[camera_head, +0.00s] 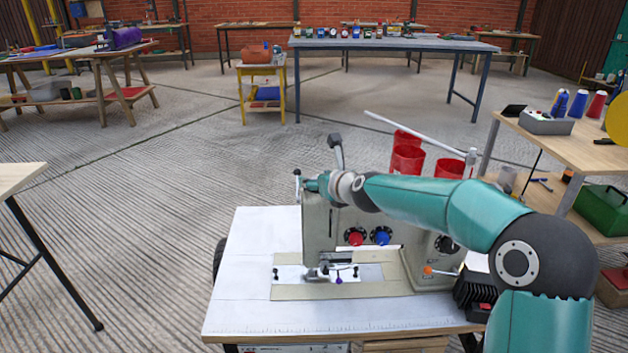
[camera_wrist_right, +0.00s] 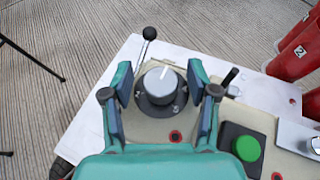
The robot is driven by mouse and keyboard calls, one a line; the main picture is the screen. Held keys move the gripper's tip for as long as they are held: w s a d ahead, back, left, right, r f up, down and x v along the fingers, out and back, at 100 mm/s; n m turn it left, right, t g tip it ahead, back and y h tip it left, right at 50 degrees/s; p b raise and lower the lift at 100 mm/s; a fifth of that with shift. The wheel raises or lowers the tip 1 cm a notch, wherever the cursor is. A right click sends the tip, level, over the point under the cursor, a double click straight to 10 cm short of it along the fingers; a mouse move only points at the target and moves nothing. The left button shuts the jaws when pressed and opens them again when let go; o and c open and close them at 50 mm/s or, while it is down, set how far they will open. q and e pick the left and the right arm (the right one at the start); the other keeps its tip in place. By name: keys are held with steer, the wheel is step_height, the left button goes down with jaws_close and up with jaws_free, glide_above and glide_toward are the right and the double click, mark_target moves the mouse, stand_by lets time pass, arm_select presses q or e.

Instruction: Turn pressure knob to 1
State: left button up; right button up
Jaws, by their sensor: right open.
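The sewing machine (camera_head: 318,222) stands on a white-topped table (camera_head: 245,265). In the right wrist view a round grey knob (camera_wrist_right: 160,86) with a white pointer line sits on a dark collar on top of the machine. The pointer aims up and slightly right. My right gripper (camera_wrist_right: 159,78) is open, with one finger on each side of the knob; gaps show beside it. In the head view my right gripper (camera_head: 316,184) is at the top left end of the machine, and the knob is hidden there. No scale numbers are readable. My left gripper is out of view.
A black-knobbed lever (camera_wrist_right: 149,34) rises just behind the knob. A green button (camera_wrist_right: 247,148) is at the lower right. Red (camera_head: 355,236) and blue (camera_head: 381,235) dials are on the machine's front. Red containers (camera_head: 407,158) stand behind. A side table (camera_head: 570,145) is to the right.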

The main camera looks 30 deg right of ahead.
steer(key=v, duration=0.7)
steer(key=shift+s, duration=0.15)
